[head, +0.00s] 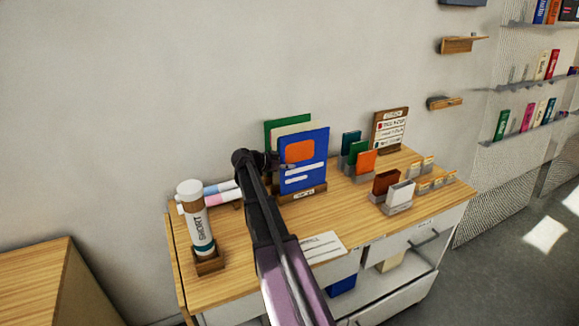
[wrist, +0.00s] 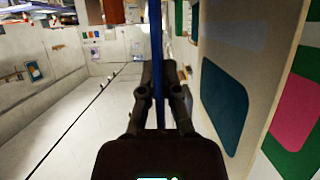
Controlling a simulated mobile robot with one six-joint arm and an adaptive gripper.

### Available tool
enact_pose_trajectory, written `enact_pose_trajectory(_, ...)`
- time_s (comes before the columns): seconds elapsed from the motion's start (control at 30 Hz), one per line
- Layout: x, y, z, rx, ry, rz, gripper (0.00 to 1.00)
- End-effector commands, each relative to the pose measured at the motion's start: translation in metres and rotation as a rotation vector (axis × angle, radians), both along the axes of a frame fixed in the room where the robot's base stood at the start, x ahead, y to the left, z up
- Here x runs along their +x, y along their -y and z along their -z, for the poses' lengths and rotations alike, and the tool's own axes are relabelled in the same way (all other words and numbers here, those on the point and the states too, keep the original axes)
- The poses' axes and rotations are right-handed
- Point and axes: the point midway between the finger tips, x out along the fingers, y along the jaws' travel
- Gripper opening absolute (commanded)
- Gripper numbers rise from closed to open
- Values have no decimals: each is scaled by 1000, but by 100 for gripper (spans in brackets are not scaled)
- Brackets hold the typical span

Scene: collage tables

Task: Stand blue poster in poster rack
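The blue poster (head: 316,155), with an orange block and white bars, stands upright in front of a cream poster (head: 275,133) and a green poster (head: 286,123). Its lower edge meets the wooden poster rack (head: 303,194); I cannot tell if it rests in a slot. In the wrist view the blue poster is a thin edge-on strip (wrist: 156,50) between the fingers of my gripper (wrist: 160,82), which is shut on it. The cream poster shows to its right there (wrist: 225,50), apart from it. In the head view my gripper (head: 272,160) is at the poster's left side.
A white tube (head: 197,215) stands in a wooden holder at the table's left. Rolled papers (head: 218,191) lie behind it. Small card holders (head: 398,205) and a menu-like board (head: 390,128) are to the right. A white sheet (head: 323,246) lies in front of the rack.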

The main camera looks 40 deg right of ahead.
Motion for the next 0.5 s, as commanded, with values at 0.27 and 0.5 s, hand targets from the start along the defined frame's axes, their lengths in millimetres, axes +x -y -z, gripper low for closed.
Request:
enact_pose_trajectory(0.27,0,0,0,0,0,0,7)
enact_pose_trajectory(0.5,0,0,0,0,0,0,49)
